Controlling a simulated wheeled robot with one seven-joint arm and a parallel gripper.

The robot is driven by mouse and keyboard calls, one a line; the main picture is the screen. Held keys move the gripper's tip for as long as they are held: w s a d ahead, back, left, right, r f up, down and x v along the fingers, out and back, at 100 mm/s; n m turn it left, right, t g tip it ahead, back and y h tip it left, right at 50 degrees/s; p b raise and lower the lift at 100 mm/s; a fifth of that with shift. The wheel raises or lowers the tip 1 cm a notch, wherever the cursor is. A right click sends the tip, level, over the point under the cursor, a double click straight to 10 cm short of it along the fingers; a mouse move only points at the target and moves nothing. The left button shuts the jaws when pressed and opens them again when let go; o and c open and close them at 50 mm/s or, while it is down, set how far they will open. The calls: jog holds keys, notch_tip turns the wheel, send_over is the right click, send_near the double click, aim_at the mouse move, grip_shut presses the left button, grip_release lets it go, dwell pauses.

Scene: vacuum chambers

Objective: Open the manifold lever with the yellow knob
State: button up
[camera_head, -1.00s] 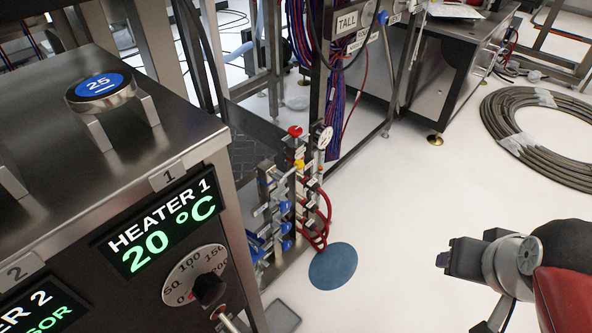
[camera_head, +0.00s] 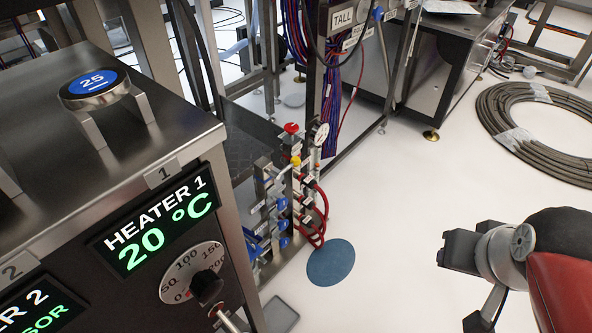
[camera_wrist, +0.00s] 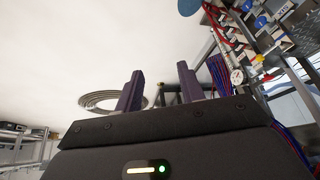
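The manifold (camera_head: 283,210) stands low beside the heater cabinet, left of centre in the head view. Its small yellow knob (camera_head: 296,161) is near the top, below a red knob (camera_head: 291,128) and left of a round gauge (camera_head: 320,133). Several blue handles are below. In the wrist view, the yellow knob (camera_wrist: 258,58) shows at the upper right among the manifold parts, apart from my fingers. My gripper (camera_wrist: 160,86) is open and empty, its two dark fingers spread. In the head view my arm's end is at the lower right, well away from the manifold.
The heater cabinet (camera_head: 130,225) with knobs and displays fills the left. A metal frame post (camera_head: 315,85) with cables rises behind the manifold. A blue round mat (camera_head: 331,262) lies on the floor. A coiled hose (camera_head: 530,125) is at the right. White floor between is clear.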

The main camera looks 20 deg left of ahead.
jog(key=w+a+f+g+y, duration=0.1)
jog(key=a+f, duration=0.1)
jog(key=a, duration=0.1)
jog(key=w+a+f+m+g+y+b, duration=0.1)
jog(key=w+a+f+g+y, duration=0.1)
jog(key=a+f, duration=0.1)
jog(key=w+a+f+m+g+y, duration=0.1)
jog(key=w+a+f+g+y, duration=0.1)
jog(key=a, duration=0.2)
jog(key=shift+w+a+f, duration=0.1)
jog(key=shift+a+f, duration=0.15)
jog(key=shift+a, duration=0.05)
grip_shut()
jog(key=w+a+f+m+g+y+b, duration=0.25)
jog(key=w+a+f+m+y, duration=0.3)
jog(key=w+a+y, duration=0.35)
jog(key=w+a+f+m+t+y+b, duration=0.1)
jog(key=w+a+f+m+t+y, duration=0.3)
jog(key=w+f+m+t, duration=0.5)
jog(key=w+f+m, duration=0.4)
jog(key=f, duration=0.2)
jog(key=shift+w+a, duration=0.15)
jog(key=shift+w, duration=0.25)
